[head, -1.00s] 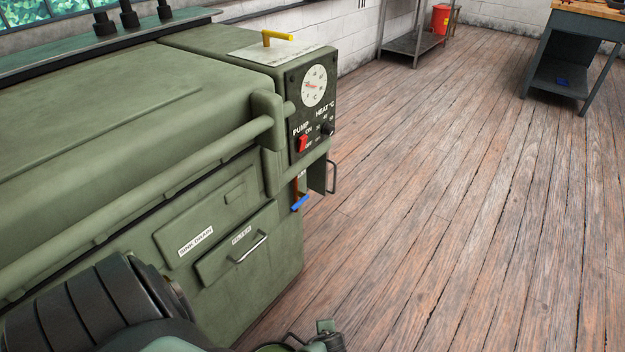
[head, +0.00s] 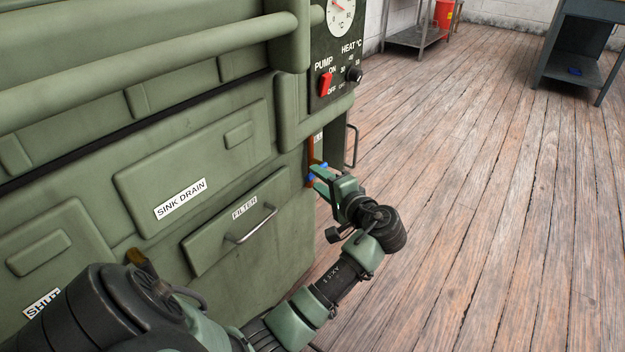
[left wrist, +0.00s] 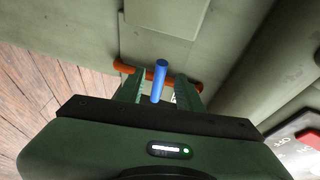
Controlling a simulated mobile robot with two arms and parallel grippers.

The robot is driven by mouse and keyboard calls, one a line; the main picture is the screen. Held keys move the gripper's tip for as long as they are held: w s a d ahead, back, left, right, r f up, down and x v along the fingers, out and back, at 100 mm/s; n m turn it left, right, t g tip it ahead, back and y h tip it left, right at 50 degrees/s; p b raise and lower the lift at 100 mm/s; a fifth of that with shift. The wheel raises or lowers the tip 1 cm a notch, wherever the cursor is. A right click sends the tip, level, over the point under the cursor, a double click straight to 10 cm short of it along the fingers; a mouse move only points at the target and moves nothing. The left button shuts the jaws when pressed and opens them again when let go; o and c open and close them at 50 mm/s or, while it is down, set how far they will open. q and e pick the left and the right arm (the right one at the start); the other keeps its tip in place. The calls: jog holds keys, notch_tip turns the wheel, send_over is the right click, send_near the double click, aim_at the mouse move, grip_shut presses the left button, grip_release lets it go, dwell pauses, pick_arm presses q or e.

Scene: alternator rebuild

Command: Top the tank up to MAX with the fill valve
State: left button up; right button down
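A blue valve lever (head: 310,181) on a copper-orange pipe (head: 317,147) sits at the right end of the green washer cabinet. My left gripper (head: 318,178) is at the lever. In the left wrist view, its two fingers are open on either side of the blue lever (left wrist: 159,80), with gaps visible on both sides. The orange pipe (left wrist: 130,68) runs across just beyond the fingertips. A white label beside the lever is mostly hidden by a finger. No level gauge or MAX mark can be made out. My right gripper is not in view.
Above the lever is the control panel with a red pump switch (head: 326,84), a heat knob (head: 354,74) and a dial (head: 341,14). The filter drawer (head: 236,222) and sink drain panel (head: 190,170) are left of the lever. Wooden floor (head: 480,200) to the right is clear.

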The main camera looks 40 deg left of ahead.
aim_at(314, 176)
pick_arm(q)
jog(key=shift+b+x, duration=0.5)
jog(key=shift+x, duration=1.45)
grip_shut()
jog(key=shift+d+f, duration=0.1)
jog(key=shift+f, duration=0.05)
